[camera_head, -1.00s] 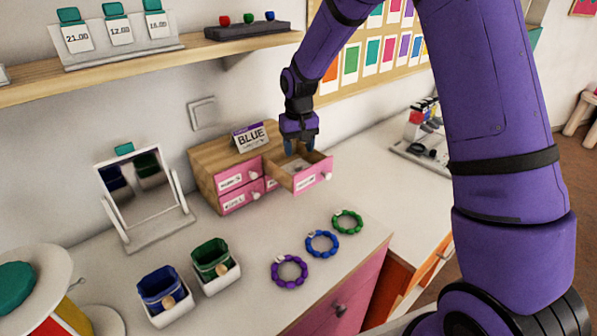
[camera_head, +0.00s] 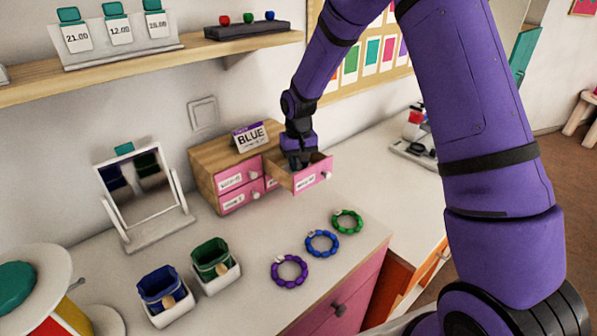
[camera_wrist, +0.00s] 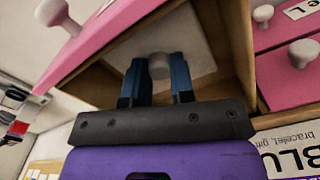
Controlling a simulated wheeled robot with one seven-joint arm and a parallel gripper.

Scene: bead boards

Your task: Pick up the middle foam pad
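The open pink-fronted drawer (camera_head: 312,178) of the small wooden chest holds a flat pale pad (camera_wrist: 204,42), seen in the wrist view. I take it for the foam pad. A short grey-white knob (camera_wrist: 158,66) stands up on it. My gripper (camera_head: 299,163) reaches down into the drawer, and its tips are hidden there in the head view. In the wrist view, the two blue fingers (camera_wrist: 158,78) stand apart with the knob between them. I cannot tell whether they press on it. No other pad shows in the drawer.
A BLUE sign (camera_head: 250,137) stands on the wooden chest (camera_head: 205,177), beside the drawer. Purple, blue and green bead rings (camera_head: 322,243) lie in front. A mirror (camera_head: 138,187) and two small bins (camera_head: 213,262) stand left. The counter to the right is mostly clear.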

